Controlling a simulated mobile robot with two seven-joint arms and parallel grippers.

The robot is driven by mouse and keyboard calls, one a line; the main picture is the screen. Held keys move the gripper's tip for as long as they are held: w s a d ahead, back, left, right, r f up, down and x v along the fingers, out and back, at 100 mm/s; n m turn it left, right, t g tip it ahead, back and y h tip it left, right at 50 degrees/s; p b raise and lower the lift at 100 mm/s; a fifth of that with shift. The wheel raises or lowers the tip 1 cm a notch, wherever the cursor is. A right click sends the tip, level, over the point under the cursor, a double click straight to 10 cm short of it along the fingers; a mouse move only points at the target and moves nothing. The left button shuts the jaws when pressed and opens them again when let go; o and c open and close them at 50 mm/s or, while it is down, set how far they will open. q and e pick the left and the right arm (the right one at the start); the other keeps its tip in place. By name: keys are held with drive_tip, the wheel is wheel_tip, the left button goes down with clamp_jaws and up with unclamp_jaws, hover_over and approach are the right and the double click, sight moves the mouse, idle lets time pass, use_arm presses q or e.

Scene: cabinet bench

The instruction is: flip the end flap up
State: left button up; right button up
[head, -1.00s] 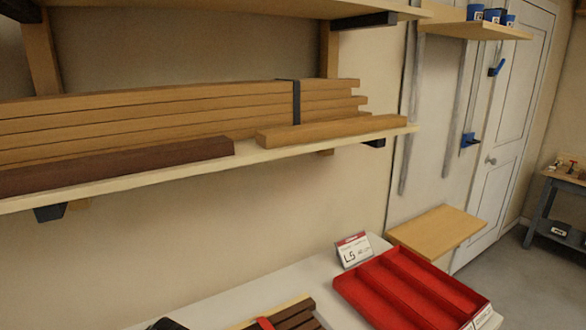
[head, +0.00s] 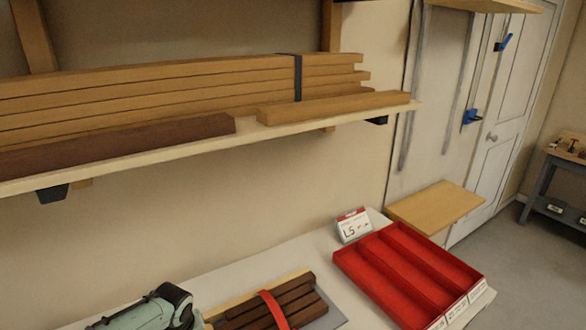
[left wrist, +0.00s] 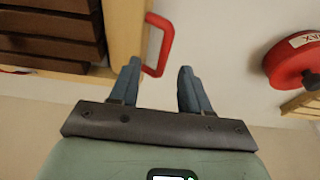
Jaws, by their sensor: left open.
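A light wooden panel (head: 435,206), which looks like the end flap, lies roughly level at the far end of the white bench (head: 235,275), beyond the red tray. In the left wrist view my left gripper (left wrist: 158,82) is open, with its two blue-grey fingers apart and nothing between them. A red loop-shaped handle (left wrist: 166,40) shows just beyond the fingers, at the edge of a light wooden piece (left wrist: 126,30). In the head view part of my green left arm shows at the bottom left, and its fingertips are out of sight. My right gripper is not seen.
A red divided tray (head: 478,282) and a small sign (head: 354,225) stand on the bench. Dark wood strips (head: 285,298) with a red strap lie nearer. A loaded timber shelf (head: 200,158) overhangs. A red reel (left wrist: 290,62) is right in the wrist view.

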use_arm(q)
wheel_tip(320, 180, up, 4)
drive_tip(key=shift+f+p, duration=0.25)
drive_tip(key=shift+p, duration=0.3)
wheel_tip(320, 180, up, 2)
drive_tip(key=shift+r+p, duration=0.25)
drive_tip(key=shift+p, duration=0.25)
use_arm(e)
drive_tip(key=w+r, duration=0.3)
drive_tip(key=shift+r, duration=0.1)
use_arm(q)
drive_tip(key=shift+s, duration=0.1)
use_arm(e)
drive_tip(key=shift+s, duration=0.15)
